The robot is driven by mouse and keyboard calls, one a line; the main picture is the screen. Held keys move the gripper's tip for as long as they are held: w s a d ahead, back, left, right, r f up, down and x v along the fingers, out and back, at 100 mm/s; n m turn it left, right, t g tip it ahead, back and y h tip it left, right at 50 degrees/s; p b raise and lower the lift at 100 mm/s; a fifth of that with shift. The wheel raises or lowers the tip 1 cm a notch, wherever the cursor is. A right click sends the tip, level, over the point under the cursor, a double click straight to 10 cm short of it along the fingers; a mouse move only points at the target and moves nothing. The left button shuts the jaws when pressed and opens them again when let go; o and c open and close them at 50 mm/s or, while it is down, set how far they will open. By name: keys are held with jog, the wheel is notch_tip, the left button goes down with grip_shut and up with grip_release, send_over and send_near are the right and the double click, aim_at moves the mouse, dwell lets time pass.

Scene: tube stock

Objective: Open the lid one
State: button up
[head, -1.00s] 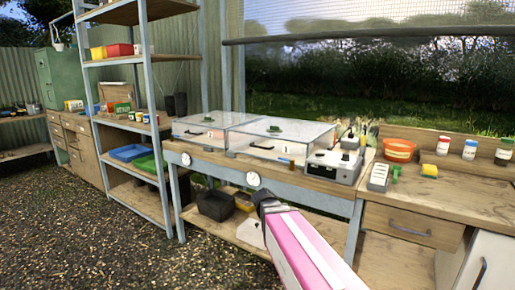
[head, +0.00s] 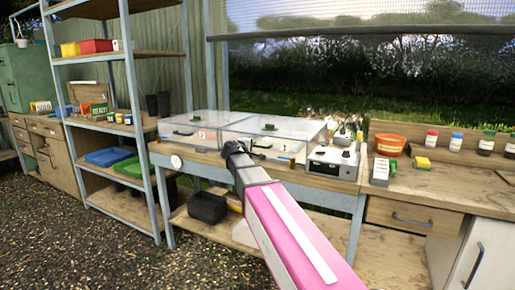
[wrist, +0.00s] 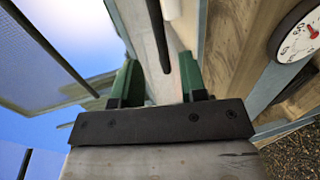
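Two clear-lidded boxes stand side by side on the bench. The left lid (head: 195,124) carries a red "2" and also looks closed. My gripper (head: 238,150) is in front of the left part of box one and hides part of its front. In the wrist view my green fingers (wrist: 160,80) are apart with nothing between them. A dark bar (wrist: 158,35), perhaps a handle, lies just beyond them.
A dial gauge (wrist: 300,35) is close on the right in the wrist view. A grey device (head: 333,162) stands right of box one. An orange bowl (head: 389,144) and several jars are further right.

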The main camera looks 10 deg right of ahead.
aim_at(257, 146)
jog(key=x, duration=0.7)
jog(key=shift+c, duration=0.3)
grip_shut()
